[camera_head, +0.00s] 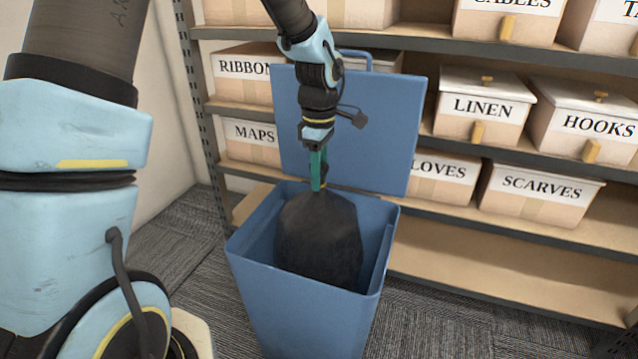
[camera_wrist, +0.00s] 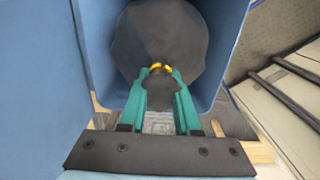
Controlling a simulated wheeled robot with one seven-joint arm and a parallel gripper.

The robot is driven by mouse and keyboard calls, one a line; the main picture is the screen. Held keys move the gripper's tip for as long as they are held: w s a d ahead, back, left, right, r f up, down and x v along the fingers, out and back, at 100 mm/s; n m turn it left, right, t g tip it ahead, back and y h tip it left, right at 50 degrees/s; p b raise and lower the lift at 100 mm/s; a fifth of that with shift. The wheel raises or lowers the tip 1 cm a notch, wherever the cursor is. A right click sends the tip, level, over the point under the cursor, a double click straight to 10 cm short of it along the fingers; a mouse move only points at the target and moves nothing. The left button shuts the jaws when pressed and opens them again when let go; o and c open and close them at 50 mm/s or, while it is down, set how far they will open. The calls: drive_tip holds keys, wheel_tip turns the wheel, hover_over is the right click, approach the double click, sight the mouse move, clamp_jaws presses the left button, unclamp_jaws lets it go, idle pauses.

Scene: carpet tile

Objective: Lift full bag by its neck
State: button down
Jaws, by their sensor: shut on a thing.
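A full dark bag (camera_head: 318,240) sits inside a blue bin (camera_head: 305,305), its top narrowing to a neck near the rim level. The bin's blue lid (camera_head: 375,125) stands open behind it. My gripper (camera_head: 319,185) comes down from above and is shut on the neck of the bag. In the wrist view the teal fingers (camera_wrist: 157,78) meet at a yellow band (camera_wrist: 156,67) on the neck, with the dark bag (camera_wrist: 165,35) beyond, between the bin walls (camera_wrist: 228,30). The bag's lower part is hidden by the bin's front wall.
Behind the bin is a shelf rack (camera_head: 480,225) with labelled boxes, such as LINEN (camera_head: 480,108) and SCARVES (camera_head: 540,195). The open lid stands close to the shelves. A wall (camera_head: 165,130) is on the left. Grey carpet (camera_head: 440,320) is clear to the right of the bin.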

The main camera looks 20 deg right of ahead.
wheel_tip(320, 180, up, 10)
drive_tip(key=p, duration=0.7)
drive_tip(key=shift+f, duration=0.25)
wheel_tip(320, 180, up, 10)
drive_tip(key=p, duration=0.8)
drive_tip(key=shift+p, duration=0.3)
wheel_tip(320, 180, up, 10)
drive_tip(key=p, duration=0.8)
